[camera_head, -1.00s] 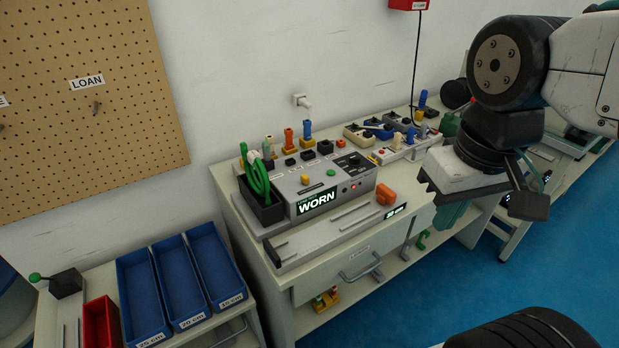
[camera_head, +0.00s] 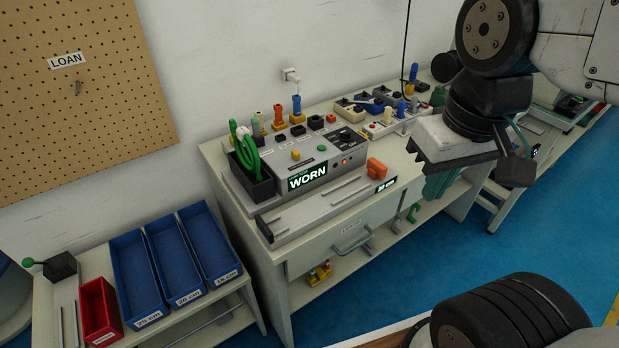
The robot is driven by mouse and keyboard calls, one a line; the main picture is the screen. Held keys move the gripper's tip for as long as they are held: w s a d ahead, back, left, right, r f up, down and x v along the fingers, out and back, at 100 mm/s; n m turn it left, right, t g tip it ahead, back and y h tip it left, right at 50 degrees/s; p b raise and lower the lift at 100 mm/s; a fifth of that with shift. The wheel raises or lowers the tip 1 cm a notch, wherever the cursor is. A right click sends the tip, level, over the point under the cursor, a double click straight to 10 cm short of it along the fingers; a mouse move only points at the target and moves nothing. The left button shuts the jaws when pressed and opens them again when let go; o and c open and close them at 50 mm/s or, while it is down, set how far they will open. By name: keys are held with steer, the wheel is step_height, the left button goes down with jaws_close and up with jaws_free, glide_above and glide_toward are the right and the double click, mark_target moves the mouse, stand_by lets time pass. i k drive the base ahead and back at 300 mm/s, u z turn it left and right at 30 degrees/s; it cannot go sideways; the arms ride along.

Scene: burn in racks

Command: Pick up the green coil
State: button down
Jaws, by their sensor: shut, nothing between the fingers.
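The green coil (camera_head: 246,152) is a bright green looped cable. It stands upright in a black open box (camera_head: 261,187) at the left end of the grey device marked WORN, on the workbench. Its lower part is hidden inside the box. My gripper (camera_head: 438,190) hangs at the right of the view, in front of the bench's right part, well apart from the coil. Its teal fingers point down and are shut with nothing between them.
Blue bins (camera_head: 137,280) and a red bin (camera_head: 100,310) stand on a lower bench at left. A pegboard (camera_head: 80,110) hangs behind.

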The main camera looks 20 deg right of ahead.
mark_target(242, 134)
steer(key=u, duration=1.55)
steer(key=k, duration=1.1)
steer(key=z, duration=1.05)
steer(key=i, duration=1.55)
steer(key=u, duration=0.45)
